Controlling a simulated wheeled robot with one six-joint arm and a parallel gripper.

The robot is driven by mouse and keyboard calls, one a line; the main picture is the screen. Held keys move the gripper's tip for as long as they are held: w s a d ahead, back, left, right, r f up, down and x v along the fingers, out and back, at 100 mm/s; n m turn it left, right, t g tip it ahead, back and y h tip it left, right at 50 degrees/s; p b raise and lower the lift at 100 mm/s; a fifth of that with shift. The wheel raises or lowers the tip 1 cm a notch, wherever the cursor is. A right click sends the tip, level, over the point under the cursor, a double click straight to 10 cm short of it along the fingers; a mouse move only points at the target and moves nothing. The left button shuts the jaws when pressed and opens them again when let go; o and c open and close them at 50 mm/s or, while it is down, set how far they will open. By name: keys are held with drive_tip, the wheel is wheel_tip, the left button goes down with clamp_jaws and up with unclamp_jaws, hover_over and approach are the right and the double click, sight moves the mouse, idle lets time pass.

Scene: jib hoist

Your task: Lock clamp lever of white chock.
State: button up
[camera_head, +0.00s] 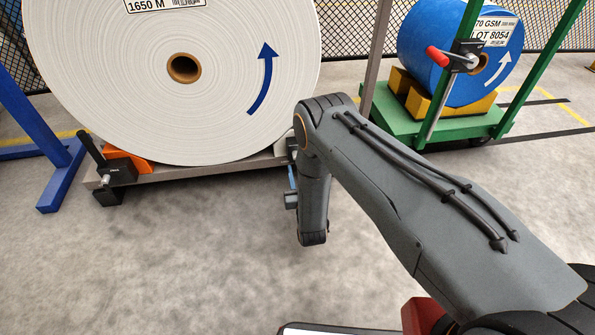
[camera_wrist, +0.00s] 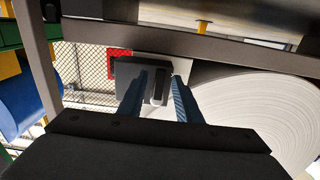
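The large white roll (camera_head: 215,95) rests on a low grey cradle (camera_head: 200,173). An orange chock (camera_head: 125,160) sits under its left side, with a black clamp and lever (camera_head: 93,150) beside it. In the wrist view a pale block, likely the white chock (camera_wrist: 185,68), shows beside the white roll (camera_wrist: 265,120). A dark clamp part (camera_wrist: 155,82), perhaps its lever, lies beyond the fingers of my gripper (camera_wrist: 157,88). The blue fingers are apart; I cannot tell whether they touch the dark part. In the head view my arm hides most of this right side of the cradle.
A blue roll (camera_head: 450,45) sits on yellow chocks on a green cart (camera_head: 450,125) at right. A red-gripped crank (camera_head: 452,60) is on its frame. A grey post (camera_head: 374,60) stands behind my arm. The floor (camera_head: 170,260) in front is clear.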

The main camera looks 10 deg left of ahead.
drive_tip(key=p+v, duration=0.2)
drive_tip(key=v, duration=0.5)
drive_tip(key=shift+s+p, duration=0.2)
drive_tip(key=shift+p, duration=0.1)
drive_tip(key=shift+r, duration=0.1)
